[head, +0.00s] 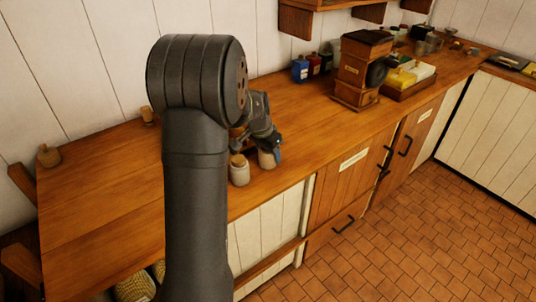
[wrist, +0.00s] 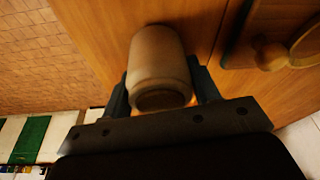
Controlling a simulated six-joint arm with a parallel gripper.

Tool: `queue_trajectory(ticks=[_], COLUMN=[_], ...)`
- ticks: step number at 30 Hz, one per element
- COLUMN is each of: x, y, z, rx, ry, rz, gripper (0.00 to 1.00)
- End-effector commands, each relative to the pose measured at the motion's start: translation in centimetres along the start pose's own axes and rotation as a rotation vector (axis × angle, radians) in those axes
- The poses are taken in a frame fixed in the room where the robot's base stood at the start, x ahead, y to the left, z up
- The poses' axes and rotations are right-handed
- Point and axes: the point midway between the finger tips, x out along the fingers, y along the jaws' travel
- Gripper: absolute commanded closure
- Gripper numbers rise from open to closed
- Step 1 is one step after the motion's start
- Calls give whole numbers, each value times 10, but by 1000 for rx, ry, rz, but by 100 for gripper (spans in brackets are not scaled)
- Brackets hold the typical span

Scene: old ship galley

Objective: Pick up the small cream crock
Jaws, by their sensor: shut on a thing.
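A small cream crock (wrist: 158,62) sits between the two fingers of my gripper (wrist: 162,88) in the wrist view, with a finger against each side. Its darker round end faces the camera. In the head view, the crock (head: 266,160) shows partly behind my gripper (head: 270,148), near the front edge of the wooden counter. My gripper is shut on it. I cannot tell whether its base touches the counter. A second cream jar with a brownish top (head: 239,171) stands just left of it.
The wooden counter (head: 100,215) has free room at left, with small wooden pieces (head: 48,156) along its back. A wooden coffee grinder (head: 358,70), coloured tins (head: 300,69) and a tray of boxes (head: 410,86) stand to the right. A round wooden thing (wrist: 270,55) shows in the wrist view.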

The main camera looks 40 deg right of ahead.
Motion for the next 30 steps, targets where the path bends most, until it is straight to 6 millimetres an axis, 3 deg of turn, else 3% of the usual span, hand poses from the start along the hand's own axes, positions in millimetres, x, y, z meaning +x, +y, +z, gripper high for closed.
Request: queue_trajectory(ticks=[7, 12, 21, 30], x=[-15, -43, -80, -102], y=[-1, -1, 70, 111], z=[-5, -13, -25, -32], rx=[0, 1, 6, 2], ry=[4, 6, 4, 2], rz=[-2, -3, -1, 0], gripper=[80, 80, 80, 80])
